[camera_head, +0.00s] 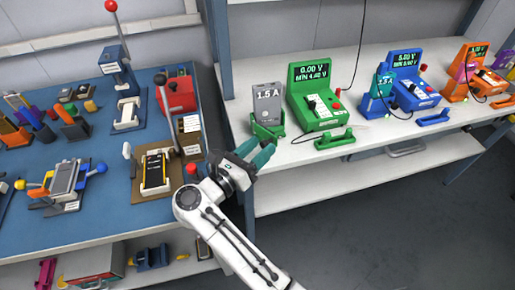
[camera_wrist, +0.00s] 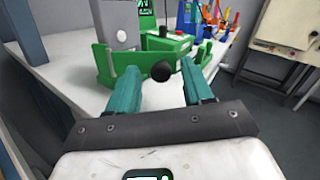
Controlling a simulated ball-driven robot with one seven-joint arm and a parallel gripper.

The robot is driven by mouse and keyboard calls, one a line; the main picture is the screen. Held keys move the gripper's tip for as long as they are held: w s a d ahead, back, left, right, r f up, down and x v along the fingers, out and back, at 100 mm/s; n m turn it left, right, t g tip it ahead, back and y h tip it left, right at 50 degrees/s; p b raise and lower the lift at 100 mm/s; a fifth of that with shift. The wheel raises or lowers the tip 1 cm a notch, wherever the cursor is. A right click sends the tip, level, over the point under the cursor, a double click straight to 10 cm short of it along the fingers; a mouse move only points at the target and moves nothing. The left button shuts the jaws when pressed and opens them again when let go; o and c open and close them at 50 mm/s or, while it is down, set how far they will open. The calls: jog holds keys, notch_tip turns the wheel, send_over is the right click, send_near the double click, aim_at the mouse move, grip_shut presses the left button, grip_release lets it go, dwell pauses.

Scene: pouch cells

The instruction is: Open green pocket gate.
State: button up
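The green pocket (camera_head: 268,130) stands on the white bench at the left of the green tester (camera_head: 315,98). A grey cell marked 1.5 A (camera_head: 268,102) stands upright in it. In the wrist view the pocket (camera_wrist: 108,68) shows green walls around the lower part of the cell (camera_wrist: 118,24). A black ball knob (camera_wrist: 161,71) is at the pocket's near side; I cannot tell how far the gate is open. My gripper (camera_head: 257,150) has teal fingers and is at the pocket's front. It is open, its fingertips apart on either side of the knob in the wrist view.
A green cradle (camera_head: 335,139) lies right of the pocket, before the tester. Blue (camera_head: 408,88) and orange (camera_head: 475,75) testers stand further right. The blue-topped bench (camera_head: 105,180) at left holds tools and a yellow-edged black cell fixture (camera_head: 154,170). A grey post stands between the benches.

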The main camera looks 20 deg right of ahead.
jog(key=b+v, duration=0.2)
jog(key=v, duration=0.8)
jog(key=shift+s+a, duration=0.2)
jog(key=shift+a, duration=0.1)
jog(key=shift+c, duration=0.2)
